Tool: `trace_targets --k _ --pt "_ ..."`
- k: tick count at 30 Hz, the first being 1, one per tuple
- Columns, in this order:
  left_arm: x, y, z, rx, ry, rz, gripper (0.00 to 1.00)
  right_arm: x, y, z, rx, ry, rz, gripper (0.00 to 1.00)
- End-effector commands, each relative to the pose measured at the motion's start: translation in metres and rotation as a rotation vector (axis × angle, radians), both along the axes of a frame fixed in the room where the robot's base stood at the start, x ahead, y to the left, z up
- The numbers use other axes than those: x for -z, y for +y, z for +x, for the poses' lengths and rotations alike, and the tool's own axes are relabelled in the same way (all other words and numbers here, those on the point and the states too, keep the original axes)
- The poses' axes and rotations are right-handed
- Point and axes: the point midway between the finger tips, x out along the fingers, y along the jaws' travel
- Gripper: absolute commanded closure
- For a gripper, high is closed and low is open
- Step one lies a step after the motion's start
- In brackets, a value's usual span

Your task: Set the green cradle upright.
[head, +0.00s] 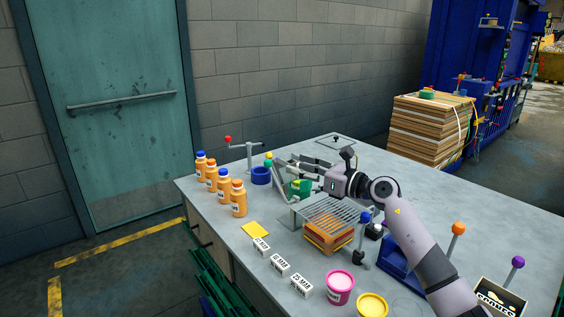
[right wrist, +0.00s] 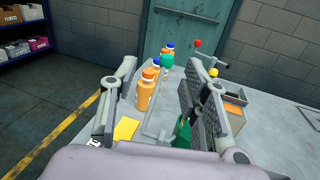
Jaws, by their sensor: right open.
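The green cradle (head: 305,188) is on the grey table behind the wire rack, partly hidden by my right gripper in the head view. Part of a green piece, seemingly the cradle, shows low in the right wrist view (right wrist: 181,133), beside the right-hand finger. I cannot tell its exact tilt. My right gripper (head: 290,176) is open, its fingers spread above and beside the cradle. In the right wrist view its two fingers (right wrist: 155,105) stand wide apart, with nothing visibly held. My left gripper is not in view.
A blue cup-shaped holder (head: 261,175) stands behind, near a red-knobbed stand (head: 248,152). Several orange bottles (head: 239,199) line the left edge. The wire rack (head: 330,212) and orange blocks (head: 327,236) are in front. White labelled blocks (head: 280,265) and a pink tub (head: 340,287) are nearer.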

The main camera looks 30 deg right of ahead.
Motion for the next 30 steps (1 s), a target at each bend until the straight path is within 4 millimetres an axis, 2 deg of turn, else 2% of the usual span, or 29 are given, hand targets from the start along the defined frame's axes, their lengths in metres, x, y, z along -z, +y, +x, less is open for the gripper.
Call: trace_targets --k 6,12,30 --pt "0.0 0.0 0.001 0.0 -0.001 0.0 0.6 0.002 -0.012 -0.033 0.0 0.004 0.0 0.58" --pt "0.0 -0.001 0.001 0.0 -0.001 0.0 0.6 0.001 -0.018 -0.049 0.0 0.002 -0.001 0.58" --pt "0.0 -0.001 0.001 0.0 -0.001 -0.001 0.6 0.0 -0.019 -0.051 0.0 0.0 0.0 0.58"
